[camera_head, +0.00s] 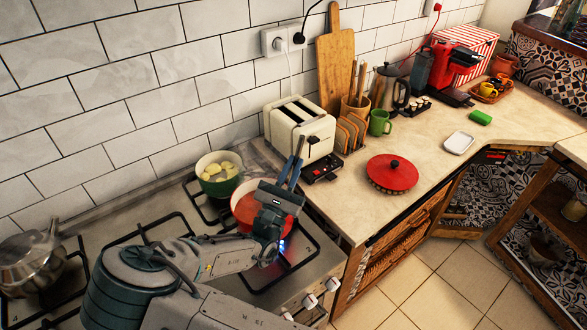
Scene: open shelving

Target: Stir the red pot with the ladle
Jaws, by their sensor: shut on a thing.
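The red pot (246,204) stands on the stove's right front burner, open, with a blue flame showing beside it. My gripper (287,180) is above the right side of the pot and shut on the ladle (299,150). The ladle's dark handle sticks up above my fingers. Its lower end is hidden behind my gripper, so I cannot tell whether it is inside the pot. My wrist and arm cover the pot's front right part.
A green pot (219,187) with pale pieces inside stands close behind the red pot. A toaster (300,129), a black device (322,168) and a red lid (392,173) are on the counter at right. A kettle (31,262) stands at far left.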

